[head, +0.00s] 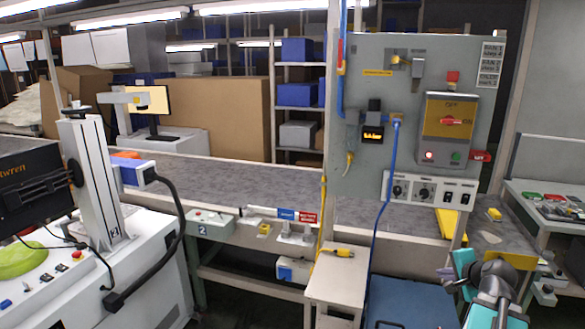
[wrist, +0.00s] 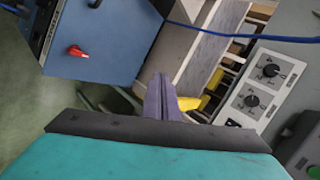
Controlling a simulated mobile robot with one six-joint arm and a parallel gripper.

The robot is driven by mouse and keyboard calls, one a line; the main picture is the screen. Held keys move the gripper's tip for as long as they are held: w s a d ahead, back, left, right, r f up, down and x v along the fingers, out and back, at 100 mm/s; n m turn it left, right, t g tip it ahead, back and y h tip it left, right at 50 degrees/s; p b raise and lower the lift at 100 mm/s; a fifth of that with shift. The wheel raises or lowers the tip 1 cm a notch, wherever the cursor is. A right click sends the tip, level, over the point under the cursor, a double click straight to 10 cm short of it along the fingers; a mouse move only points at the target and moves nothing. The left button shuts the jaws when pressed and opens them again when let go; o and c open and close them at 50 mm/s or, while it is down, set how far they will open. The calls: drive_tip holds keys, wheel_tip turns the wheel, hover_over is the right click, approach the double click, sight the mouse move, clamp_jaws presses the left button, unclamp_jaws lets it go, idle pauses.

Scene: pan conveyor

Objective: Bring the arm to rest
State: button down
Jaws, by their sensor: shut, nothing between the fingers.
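My gripper (wrist: 164,98) shows in the wrist view as two grey-purple fingers pressed together, with nothing between them. Its teal body fills the bottom of that view. In the head view my arm is folded at the lower right, with its teal and dark parts in front of the workbench (head: 395,216) edge and below the grey control board (head: 370,165).
The wrist view shows a blue cabinet (wrist: 110,45) with a red knob and a dial panel (wrist: 262,85). The head view shows a blue cable (head: 385,200) hanging from the board, a small beige stand (head: 337,277) and a blue cabinet top (head: 410,303) close to my arm.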

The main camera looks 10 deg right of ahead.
drive_tip(key=s+a+f+n+g+y, duration=0.1)
drive_tip(key=a+f+n+g+y, duration=0.5)
drive_tip(key=a+f, duration=2.3)
drive_tip(key=s+a+f+n+g+h, duration=0.1)
drive_tip(key=s+a+f+n+g, duration=0.1)
drive_tip(key=s+a+f+n, duration=0.3)
drive_tip(key=s+a+f+n+g, duration=0.2)
drive_tip(key=s+a+f+g, duration=0.15)
drive_tip(key=f, duration=0.45)
drive_tip(key=s+a+f+n+g+h, duration=0.1)
drive_tip(key=s+a+f+n+g, duration=0.2)
drive_tip(key=s, duration=0.6)
drive_tip(key=s+a+f+n+g+h, duration=0.1)
drive_tip(key=s+a+f+n+h, duration=0.2)
drive_tip(key=s+f, duration=0.45)
drive_tip(key=shift+y, duration=0.7)
drive_tip(key=f+b, duration=0.1)
drive_tip(key=b, duration=0.1)
drive_tip(key=a+f+b, duration=0.1)
drive_tip(key=f+b, duration=0.1)
drive_tip(key=s+f+b, duration=0.1)
drive_tip(key=f+b, duration=0.1)
drive_tip(key=b, duration=0.1)
drive_tip(key=shift+a+f, duration=0.15)
drive_tip(key=shift+a, duration=0.05)
